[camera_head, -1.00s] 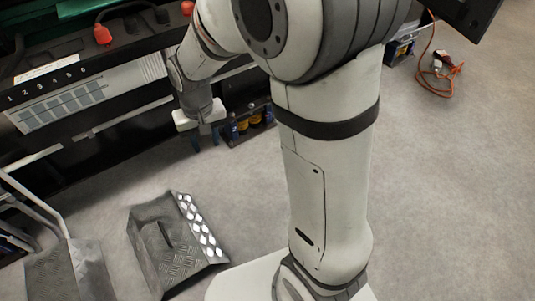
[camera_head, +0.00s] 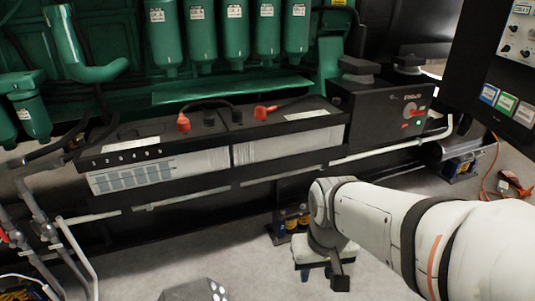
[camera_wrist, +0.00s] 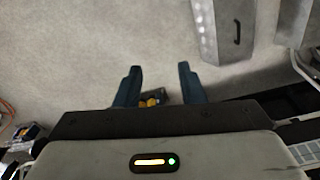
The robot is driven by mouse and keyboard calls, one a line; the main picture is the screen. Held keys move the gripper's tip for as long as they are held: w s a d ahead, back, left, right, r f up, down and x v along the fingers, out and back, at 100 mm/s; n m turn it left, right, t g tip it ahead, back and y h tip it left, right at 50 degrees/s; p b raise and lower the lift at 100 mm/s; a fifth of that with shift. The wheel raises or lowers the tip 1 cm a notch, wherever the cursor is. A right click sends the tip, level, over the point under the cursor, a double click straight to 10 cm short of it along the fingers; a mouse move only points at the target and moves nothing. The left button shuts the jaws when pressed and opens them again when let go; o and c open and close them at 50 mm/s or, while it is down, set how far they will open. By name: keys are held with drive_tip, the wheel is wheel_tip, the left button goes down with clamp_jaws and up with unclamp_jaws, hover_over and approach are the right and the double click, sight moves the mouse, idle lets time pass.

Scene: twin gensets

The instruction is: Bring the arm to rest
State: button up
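My arm (camera_head: 385,225) reaches in from the lower right in the head view, in front of the engine. My gripper (camera_head: 322,276) is at its end, low over the grey floor, and no object shows in it. In the wrist view, the two dark fingers of my gripper (camera_wrist: 158,70) stand apart with bare floor between their tips.
A long black battery unit (camera_head: 225,140) with red terminal caps runs behind my arm. Green engine filters (camera_head: 235,30) stand above it. A black control box (camera_head: 392,110) is at its right end. A tread-plate step (camera_wrist: 224,30) lies on the floor. Open floor shows around my gripper.

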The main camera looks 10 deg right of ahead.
wheel_tip(320, 180, up, 31)
drive_tip(key=t+p, duration=0.1)
drive_tip(key=p, duration=2.5)
drive_tip(key=shift+s+f+p, duration=0.2)
drive_tip(key=shift+s+p, duration=0.1)
drive_tip(key=shift+s, duration=0.1)
